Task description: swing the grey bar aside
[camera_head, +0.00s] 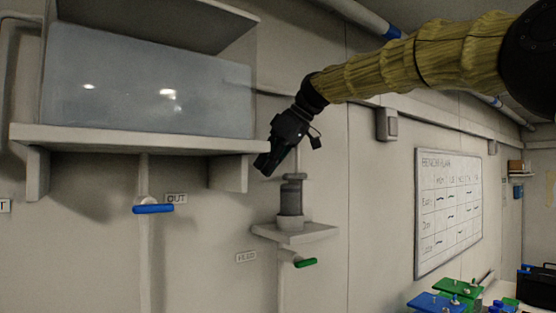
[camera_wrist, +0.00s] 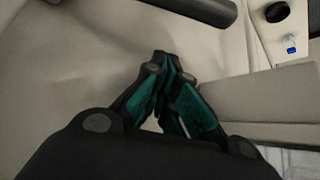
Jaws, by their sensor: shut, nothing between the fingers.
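A dark grey rounded bar (camera_wrist: 205,8) crosses the top of the wrist view, ahead of my fingertips and apart from them. In the head view a short grey crosspiece (camera_head: 293,177) tops a grey cylinder (camera_head: 290,203) on a wall bracket. I cannot tell for sure whether this is the same bar. My gripper (camera_head: 262,164) points down and left, just left of and above the crosspiece, near the right end of the tank shelf. In the wrist view my gripper (camera_wrist: 163,62) has its fingers together, with nothing between them.
A glazed tank (camera_head: 150,85) sits on a wall shelf (camera_head: 130,141) at left. A blue lever (camera_head: 153,209) is below it, and a green lever (camera_head: 305,263) is below the bracket (camera_head: 308,234). A whiteboard (camera_head: 447,210) hangs at right.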

